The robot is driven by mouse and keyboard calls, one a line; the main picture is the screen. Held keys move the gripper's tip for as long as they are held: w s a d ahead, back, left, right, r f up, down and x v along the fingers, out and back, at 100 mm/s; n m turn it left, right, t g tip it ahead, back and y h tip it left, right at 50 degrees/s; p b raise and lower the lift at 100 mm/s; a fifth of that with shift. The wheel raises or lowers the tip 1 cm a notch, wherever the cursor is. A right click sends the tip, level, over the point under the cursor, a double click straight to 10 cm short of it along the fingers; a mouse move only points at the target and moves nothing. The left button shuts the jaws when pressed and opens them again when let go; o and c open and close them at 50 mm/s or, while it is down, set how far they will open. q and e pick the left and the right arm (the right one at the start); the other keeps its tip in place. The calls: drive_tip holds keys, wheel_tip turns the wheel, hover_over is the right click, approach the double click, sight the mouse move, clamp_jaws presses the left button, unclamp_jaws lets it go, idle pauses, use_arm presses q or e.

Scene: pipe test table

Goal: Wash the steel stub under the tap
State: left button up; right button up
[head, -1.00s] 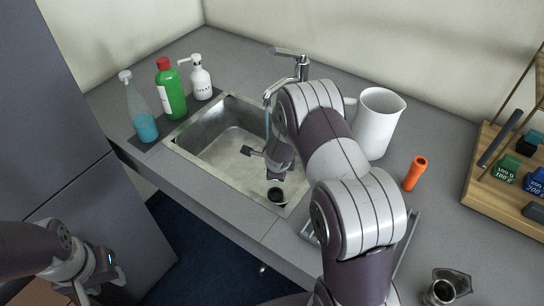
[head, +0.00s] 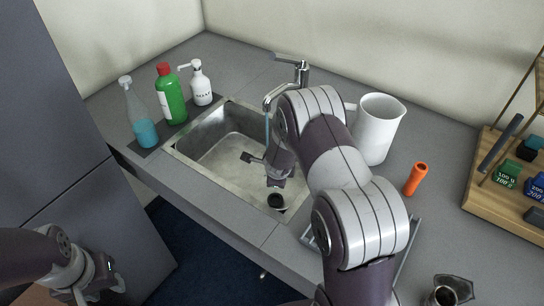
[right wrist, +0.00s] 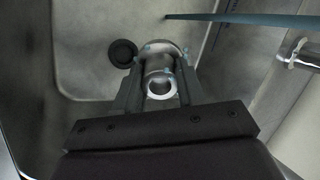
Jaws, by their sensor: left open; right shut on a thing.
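The steel stub (right wrist: 160,86) is a short hollow pipe with a flange, its open end facing the right wrist camera. Pale blue specks like water drops show on it. My right gripper (right wrist: 157,75) is shut on it, inside the sink basin (head: 205,165). In the head view my right arm hides the stub from clear sight. Blue water runs from the tap (head: 287,88); the stream (right wrist: 245,19) passes beside the stub in the right wrist view, apart from it. My left gripper (head: 112,284) is open and empty, low at the left, away from the counter.
A dark round drain (right wrist: 122,53) lies beyond the stub. A spray bottle (head: 142,120), green bottle (head: 170,98) and soap dispenser (head: 201,88) stand left of the sink. A white jug (head: 377,130) and orange cylinder (head: 416,180) stand right. A wooden rack (head: 487,190) is farther right.

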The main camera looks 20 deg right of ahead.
idle(0.3)
drive_tip(key=s+a+r, duration=0.2)
drive_tip(key=s+r, duration=0.2)
drive_tip(key=shift+s+p, duration=0.3)
drive_tip(key=shift+r, duration=0.1)
idle(0.3)
